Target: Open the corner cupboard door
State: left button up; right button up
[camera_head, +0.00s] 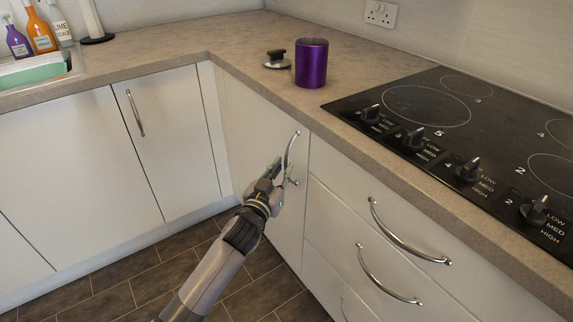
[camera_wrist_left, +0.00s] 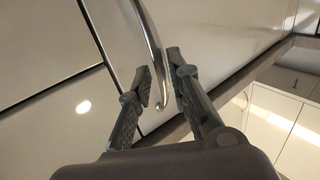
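The corner cupboard door (camera_head: 252,125) is a white panel under the worktop's inner corner, and it looks shut. Its curved metal handle (camera_head: 290,152) is upright near the door's right edge. My left gripper (camera_head: 281,172) is at the lower part of this handle. In the left wrist view, the two fingers of the gripper (camera_wrist_left: 161,80) are apart, with the handle (camera_wrist_left: 152,45) passing between their tips. The handle looks nearer the right finger; I cannot tell whether they touch. My right gripper is in neither view.
Drawers with metal handles (camera_head: 405,240) adjoin the door on the right. Another white door (camera_head: 165,140) stands at the left. A purple canister (camera_head: 311,62) and a black hob (camera_head: 455,125) are on the worktop (camera_head: 180,50). The tiled floor (camera_head: 150,280) is clear.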

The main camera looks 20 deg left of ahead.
aim_at(286, 164)
pick_arm(q)
jog(key=shift+w+d, duration=0.15)
jog(key=shift+w, duration=1.5)
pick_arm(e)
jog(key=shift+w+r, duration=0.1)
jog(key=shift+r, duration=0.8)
pick_arm(q)
jog(key=shift+c, duration=0.6)
grip_shut()
